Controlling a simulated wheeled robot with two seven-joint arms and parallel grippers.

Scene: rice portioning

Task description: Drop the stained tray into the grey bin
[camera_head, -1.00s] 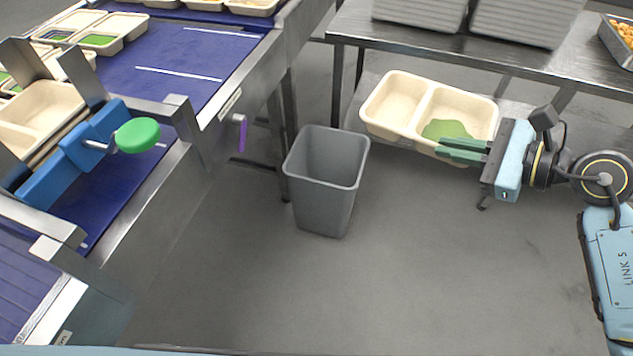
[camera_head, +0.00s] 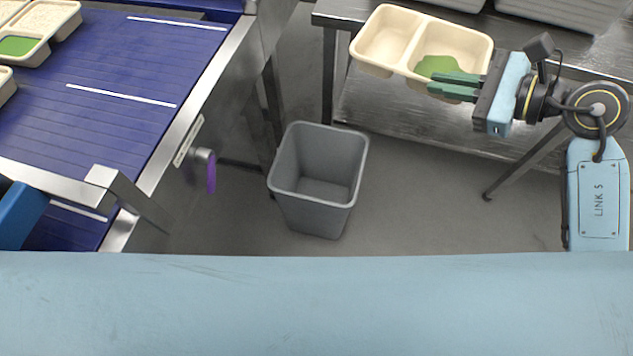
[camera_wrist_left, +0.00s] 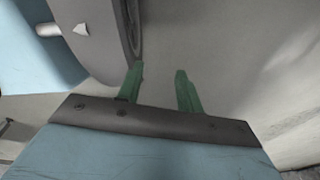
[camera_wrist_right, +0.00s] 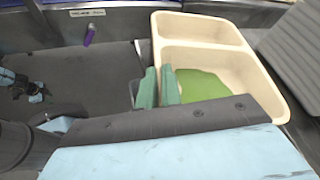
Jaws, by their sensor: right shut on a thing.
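The stained tray (camera_head: 386,42) is cream with two compartments and a green stain (camera_head: 437,66) in the one nearer my right gripper. My right gripper (camera_head: 456,86) is shut on the tray's wall and holds it up at the right, in front of the steel table. The right wrist view also shows the tray (camera_wrist_right: 203,30) with the fingers (camera_wrist_right: 158,88) at its wall. The grey bin (camera_head: 318,178) stands upright on the floor, left of and below the tray, and looks empty. My left gripper (camera_wrist_left: 160,88) shows in the left wrist view with its fingers apart and nothing between them.
A blue conveyor (camera_head: 130,70) with filled trays (camera_head: 24,38) runs along the left. A purple knob (camera_head: 211,172) sticks out from its side near the bin. A steel table (camera_head: 335,12) with a lower shelf stands at the back right. The floor around the bin is clear.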

